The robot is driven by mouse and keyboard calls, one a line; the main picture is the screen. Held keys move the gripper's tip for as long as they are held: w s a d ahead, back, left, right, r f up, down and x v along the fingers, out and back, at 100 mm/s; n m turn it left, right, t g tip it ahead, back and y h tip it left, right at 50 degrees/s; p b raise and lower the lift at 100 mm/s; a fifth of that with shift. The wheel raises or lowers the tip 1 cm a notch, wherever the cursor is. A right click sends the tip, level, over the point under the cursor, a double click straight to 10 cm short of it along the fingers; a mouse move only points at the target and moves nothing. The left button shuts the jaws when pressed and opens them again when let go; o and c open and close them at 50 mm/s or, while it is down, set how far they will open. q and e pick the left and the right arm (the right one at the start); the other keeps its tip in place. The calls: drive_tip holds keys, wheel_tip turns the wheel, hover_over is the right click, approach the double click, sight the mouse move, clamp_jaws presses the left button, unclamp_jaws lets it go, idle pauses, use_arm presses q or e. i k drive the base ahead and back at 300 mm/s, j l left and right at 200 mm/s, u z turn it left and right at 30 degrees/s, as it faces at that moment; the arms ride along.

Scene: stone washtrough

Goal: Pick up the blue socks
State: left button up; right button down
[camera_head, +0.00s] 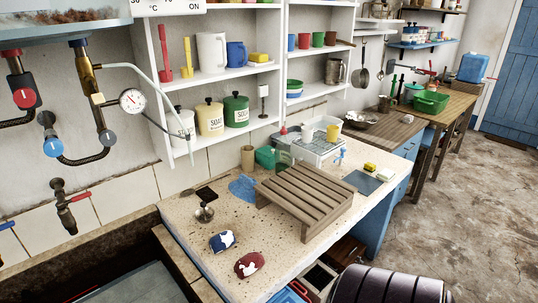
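A blue-and-white rounded bundle (222,241), which looks like a rolled pair of blue socks, lies on the speckled stone counter (200,265) near its front left. A similar red-and-white bundle (249,264) lies just to the right and nearer, apart from it. A flat, crumpled blue cloth (243,188) lies further back on the counter; I cannot tell whether it is a sock. Neither of my grippers is in view.
A slatted wooden rack (305,198) stands to the right of the bundles. A small metal stand (204,213) is behind the blue one. The stone trough (60,267) is at left, with pipes and taps above. Counter space around the bundles is mostly clear.

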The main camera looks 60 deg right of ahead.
sight(220, 242)
drive_tip(key=z, duration=1.4)
